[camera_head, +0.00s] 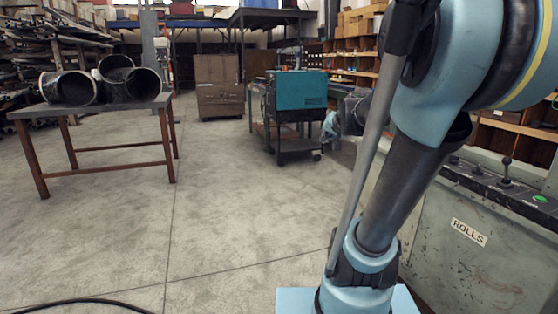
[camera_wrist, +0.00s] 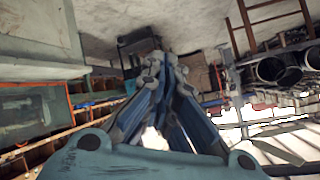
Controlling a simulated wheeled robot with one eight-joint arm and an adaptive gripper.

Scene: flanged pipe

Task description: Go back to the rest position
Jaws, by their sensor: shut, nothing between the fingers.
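My gripper (camera_wrist: 160,66) shows in the wrist view, its blue-grey fingers drawn together at the tips with nothing between them. Several dark pipes (camera_head: 70,88) lie on a table (camera_head: 90,108) at the left of the head view. The pipes (camera_wrist: 272,70) also show at the right of the wrist view, which is strongly tilted. My gripper is well apart from them and touches nothing that I can see.
A grey machine marked ROLLS (camera_head: 470,245) stands close on the right, beside my arm. A teal machine (camera_head: 298,92) on a cart stands at the middle back. Brown cabinets (camera_head: 218,85) stand behind. A black cable (camera_head: 85,303) lies at the front left. The concrete floor (camera_head: 220,190) between is clear.

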